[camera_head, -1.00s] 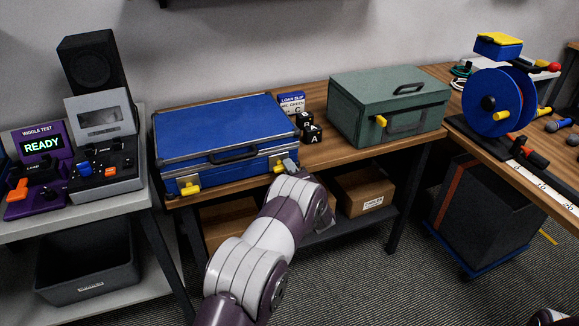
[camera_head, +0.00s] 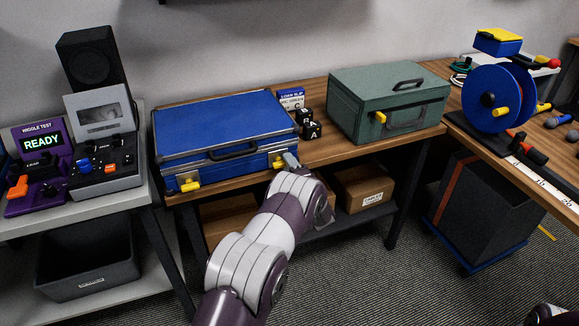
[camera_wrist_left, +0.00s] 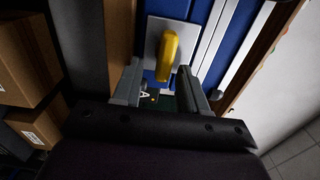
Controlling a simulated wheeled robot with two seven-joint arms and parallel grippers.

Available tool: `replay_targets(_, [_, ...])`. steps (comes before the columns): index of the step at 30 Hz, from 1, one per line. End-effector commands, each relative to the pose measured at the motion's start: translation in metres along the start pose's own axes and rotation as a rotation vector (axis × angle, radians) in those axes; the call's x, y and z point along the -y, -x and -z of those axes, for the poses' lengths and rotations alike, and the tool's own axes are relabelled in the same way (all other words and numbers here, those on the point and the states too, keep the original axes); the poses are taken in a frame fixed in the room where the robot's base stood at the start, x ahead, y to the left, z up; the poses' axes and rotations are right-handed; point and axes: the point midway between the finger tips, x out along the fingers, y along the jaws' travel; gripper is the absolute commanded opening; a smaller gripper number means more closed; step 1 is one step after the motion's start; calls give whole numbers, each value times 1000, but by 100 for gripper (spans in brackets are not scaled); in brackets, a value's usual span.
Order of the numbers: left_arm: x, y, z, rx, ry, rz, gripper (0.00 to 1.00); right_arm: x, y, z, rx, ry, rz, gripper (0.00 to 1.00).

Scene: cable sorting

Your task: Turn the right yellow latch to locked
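The blue case (camera_head: 222,125) lies closed on the wooden bench. Its right yellow latch (camera_head: 278,163) is on the front face, partly hidden by my left gripper (camera_head: 290,162). In the left wrist view the latch's yellow handle (camera_wrist_left: 168,55) stands on a pale plate, nearly lengthwise to my fingers. My left gripper (camera_wrist_left: 159,88) is open there, one finger on each side of the handle's near end, with gaps visible; I cannot tell whether either finger touches it. The left yellow latch (camera_head: 189,186) sits at the case's front left. My right gripper is not in view.
Black letter cubes (camera_head: 312,130) and a loan slip sign (camera_head: 291,99) stand right of the blue case. A green case (camera_head: 388,100) is further right. Cardboard boxes (camera_head: 365,187) sit on the shelf below. A blue reel (camera_head: 490,105) stands on the right bench.

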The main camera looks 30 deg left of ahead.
Motion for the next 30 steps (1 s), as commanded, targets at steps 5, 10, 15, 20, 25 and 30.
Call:
replay_targets(5, [1, 0, 0, 0, 2, 2, 43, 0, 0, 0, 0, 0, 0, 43])
replay_targets(10, [2, 24, 1, -3, 0, 1, 43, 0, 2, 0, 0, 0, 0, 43])
replay_targets(15, [2, 72, 2, -5, 0, 1, 43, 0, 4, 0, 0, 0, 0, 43])
replay_targets(20, [1, 108, 1, -3, -1, 1, 43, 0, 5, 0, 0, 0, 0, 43])
replay_targets(25, [0, 126, 0, -1, 1, 1, 43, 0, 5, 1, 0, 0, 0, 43])
replay_targets(30, [0, 127, 0, 0, 1, 1, 43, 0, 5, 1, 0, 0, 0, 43])
